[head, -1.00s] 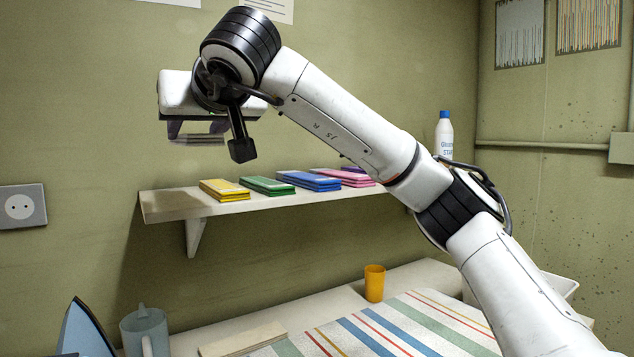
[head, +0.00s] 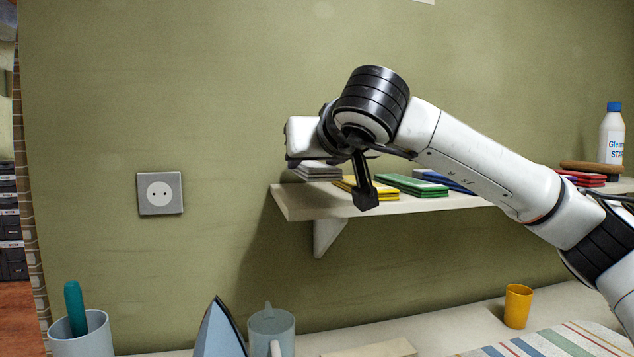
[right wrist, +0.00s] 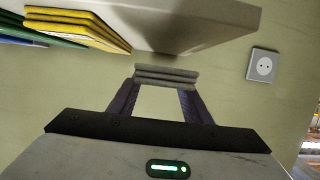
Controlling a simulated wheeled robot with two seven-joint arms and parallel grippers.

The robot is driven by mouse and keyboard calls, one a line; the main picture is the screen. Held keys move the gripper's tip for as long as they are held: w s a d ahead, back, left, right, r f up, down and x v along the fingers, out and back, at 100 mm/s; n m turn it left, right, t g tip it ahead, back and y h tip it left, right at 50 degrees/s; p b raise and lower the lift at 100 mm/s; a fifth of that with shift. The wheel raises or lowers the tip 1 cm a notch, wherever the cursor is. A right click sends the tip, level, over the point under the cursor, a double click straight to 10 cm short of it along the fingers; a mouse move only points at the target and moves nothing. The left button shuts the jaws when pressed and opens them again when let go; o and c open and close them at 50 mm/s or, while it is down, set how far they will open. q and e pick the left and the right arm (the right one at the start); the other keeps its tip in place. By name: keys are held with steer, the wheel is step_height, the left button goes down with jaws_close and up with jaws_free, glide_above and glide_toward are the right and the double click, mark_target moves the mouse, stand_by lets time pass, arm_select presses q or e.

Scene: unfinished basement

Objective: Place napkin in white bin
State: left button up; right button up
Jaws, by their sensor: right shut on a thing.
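A grey folded napkin stack (head: 318,172) is at the left end of the wall shelf in the head view. My right gripper (head: 312,162) is shut on it. In the right wrist view the grey napkin (right wrist: 166,75) sits between the two dark fingertips, close to the shelf edge. I cannot tell whether it touches the shelf. My wrist hides part of the gripper in the head view. The white bin is not visible now; a white container edge shows at lower right in the earlier head view. My left gripper is not in view.
The shelf (head: 290,203) holds yellow (head: 370,189), green (head: 411,186), blue and red folded stacks and a white bottle (head: 612,135). Below, the table has an orange cup (head: 517,306), a jug (head: 271,332), an iron (head: 219,332) and a grey pot (head: 82,336).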

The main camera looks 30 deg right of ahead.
mark_target(314, 178)
step_height(314, 178, down, 4)
steer(key=shift+r, duration=0.25)
steer(key=o, duration=1.1)
steer(key=shift+c, duration=0.2)
steer(key=shift+r, duration=0.1)
